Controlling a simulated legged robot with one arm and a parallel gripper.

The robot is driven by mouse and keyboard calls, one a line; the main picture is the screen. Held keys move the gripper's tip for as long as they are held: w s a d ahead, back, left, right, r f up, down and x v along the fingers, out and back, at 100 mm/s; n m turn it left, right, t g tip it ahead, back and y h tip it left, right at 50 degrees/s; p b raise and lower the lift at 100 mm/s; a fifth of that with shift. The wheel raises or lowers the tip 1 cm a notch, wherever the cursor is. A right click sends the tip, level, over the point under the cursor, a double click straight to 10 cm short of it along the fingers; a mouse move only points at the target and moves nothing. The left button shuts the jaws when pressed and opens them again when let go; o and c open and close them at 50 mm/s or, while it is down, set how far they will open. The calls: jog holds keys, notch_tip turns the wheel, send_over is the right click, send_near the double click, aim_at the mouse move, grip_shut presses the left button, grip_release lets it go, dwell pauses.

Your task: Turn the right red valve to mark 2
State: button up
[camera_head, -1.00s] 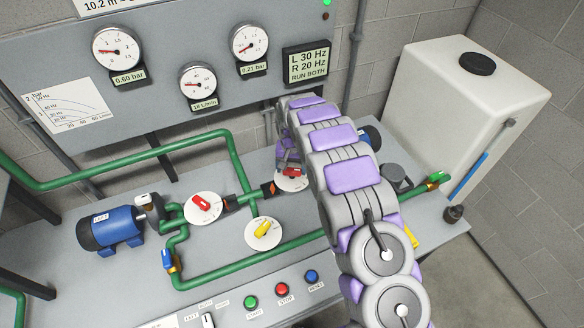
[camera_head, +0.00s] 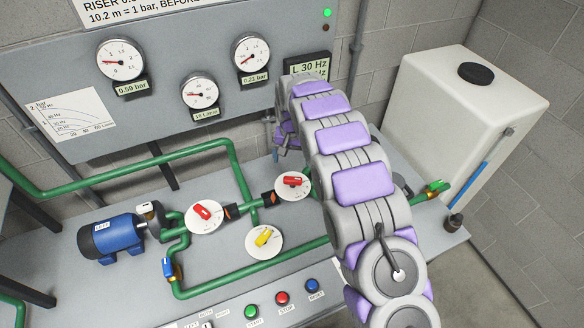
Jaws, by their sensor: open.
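The right red valve (camera_head: 293,180) has a red handle on a round white dial. It sits on the green pipework left of my arm and is in clear view. Its handle lies roughly level in the picture; the dial marks are too small to read. The left red valve (camera_head: 204,211) sits on a similar dial to the lower left. My gripper (camera_head: 284,137) is open, above and behind the right red valve and apart from it. My own arm hides much of the gripper.
A yellow valve (camera_head: 263,238) sits below the two red ones. A blue pump (camera_head: 112,238) stands at left. Gauges hang on the grey panel (camera_head: 150,115) behind the gripper. My arm partly covers the display (camera_head: 308,66). A white tank (camera_head: 465,110) stands at right.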

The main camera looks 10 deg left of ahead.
notch_tip(320, 180, up, 7)
dwell(0.3)
dwell(0.4)
jog(key=s+d+r+m+b, duration=0.1)
jog(key=s+d+r, duration=0.5)
jog(key=s+d, duration=0.3)
jog(key=s+d+r, duration=0.5)
jog(key=s+d, duration=0.2)
jog(key=d, duration=0.5)
jog(key=s+d+f, duration=0.1)
jog(key=s+d, duration=0.2)
jog(key=s, duration=0.6)
jog(key=s+d+f+g+b, duration=0.1)
jog(key=s+d, duration=0.1)
jog(key=s, duration=0.8)
jog(key=s+d+f+b, duration=0.1)
jog(key=s+d, duration=0.2)
jog(key=s, duration=0.6)
jog(key=shift+s+d+f+g, duration=0.2)
jog(key=shift+s+d+g, duration=0.15)
jog(key=shift+g, duration=0.05)
